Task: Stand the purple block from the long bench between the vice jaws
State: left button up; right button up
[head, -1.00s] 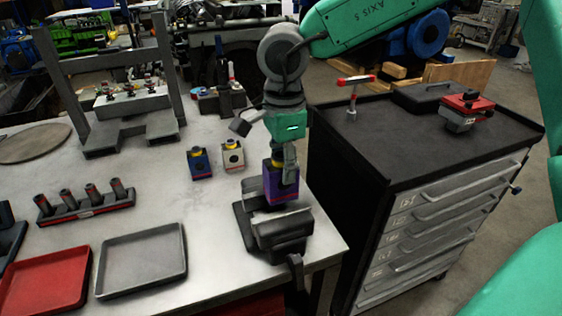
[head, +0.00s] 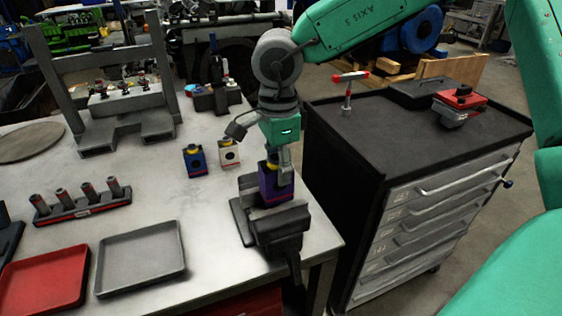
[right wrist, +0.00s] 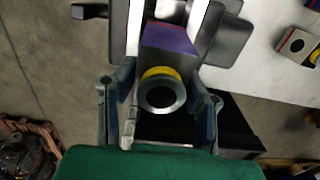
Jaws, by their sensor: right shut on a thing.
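The purple block (head: 274,185) has a red stripe low down and a yellow-ringed knob on top. It stands upright in the gap between the jaws of the grey vice (head: 265,228) at the bench corner. It also shows in the right wrist view (right wrist: 170,42), between the pale jaw faces. My right gripper (head: 278,165) is above the vice, shut on the purple block at its top knob. In the right wrist view its fingers (right wrist: 160,110) flank the dark round knob. Whether the block's bottom touches the vice is hidden. My left gripper is out of view.
A blue block (head: 195,160) and a white block (head: 229,153) stand on the bench behind the vice. A grey tray (head: 140,262), a red tray (head: 45,280) and a rack of dark pegs (head: 82,208) are at left. A black tool cabinet (head: 345,150) stands right of the bench.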

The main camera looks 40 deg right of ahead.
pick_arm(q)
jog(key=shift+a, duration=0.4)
pick_arm(e)
jog(key=shift+a+f, duration=0.1)
jog(key=shift+a, duration=0.35)
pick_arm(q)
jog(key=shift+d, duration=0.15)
pick_arm(e)
jog(key=shift+d, duration=0.2)
jog(key=shift+d+f, duration=0.1)
jog(key=shift+d, duration=0.05)
jog(key=shift+d+f, duration=0.15)
jog(key=shift+f, duration=0.05)
jog(key=shift+a+f, duration=0.2)
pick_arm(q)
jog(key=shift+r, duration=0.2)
pick_arm(e)
jog(key=shift+a+f, duration=0.1)
jog(key=shift+a, duration=0.15)
pick_arm(q)
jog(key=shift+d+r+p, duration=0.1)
jog(key=shift+p, duration=0.2)
pick_arm(e)
jog(key=shift+d+f, duration=0.15)
jog(key=shift+d, duration=0.05)
